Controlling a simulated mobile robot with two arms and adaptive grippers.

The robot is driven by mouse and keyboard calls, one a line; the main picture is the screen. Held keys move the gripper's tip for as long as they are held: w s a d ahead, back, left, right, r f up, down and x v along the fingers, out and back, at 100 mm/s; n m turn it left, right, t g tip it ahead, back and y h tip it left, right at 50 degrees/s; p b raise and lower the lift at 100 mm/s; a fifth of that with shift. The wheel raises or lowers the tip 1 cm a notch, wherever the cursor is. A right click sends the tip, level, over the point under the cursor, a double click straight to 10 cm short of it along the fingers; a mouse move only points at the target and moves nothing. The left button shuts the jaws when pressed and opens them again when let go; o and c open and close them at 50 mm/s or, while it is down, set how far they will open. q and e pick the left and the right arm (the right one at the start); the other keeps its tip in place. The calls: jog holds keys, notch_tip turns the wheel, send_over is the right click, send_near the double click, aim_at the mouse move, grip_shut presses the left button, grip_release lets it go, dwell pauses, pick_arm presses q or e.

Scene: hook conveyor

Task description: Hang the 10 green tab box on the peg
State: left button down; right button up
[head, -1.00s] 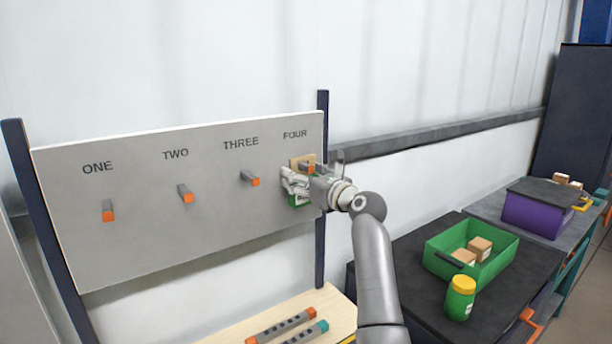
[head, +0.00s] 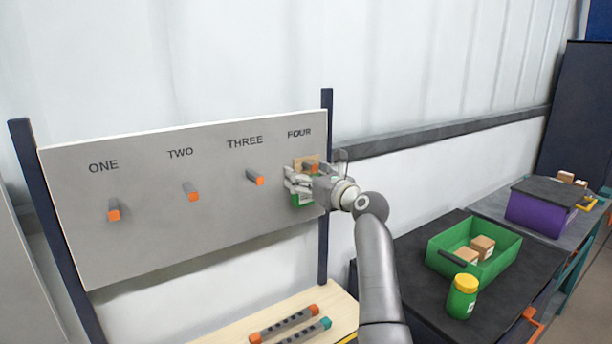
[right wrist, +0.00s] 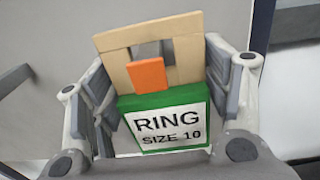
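The green box (right wrist: 163,118) has a white label reading RING SIZE 10 and a tan tab (right wrist: 115,65) with a hole at its top. The orange-tipped peg (right wrist: 147,75) shows through the tab hole, in front of the board. In the head view the tab (head: 300,163) and the box's green lower part (head: 301,200) sit under the word FOUR. My right gripper (head: 299,186) is around the box, one finger on each side. In the right wrist view its fingers look spread, with narrow gaps beside the box. My left gripper is not in view.
The board (head: 150,225) has other orange-tipped pegs under ONE (head: 113,213), TWO (head: 191,191) and THREE (head: 256,179). A green bin (head: 440,262) with boxes, a yellow-lidded jar (head: 462,297) and a purple bin (head: 535,212) stand at the right.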

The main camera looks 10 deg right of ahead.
jog(key=shift+o, duration=1.2)
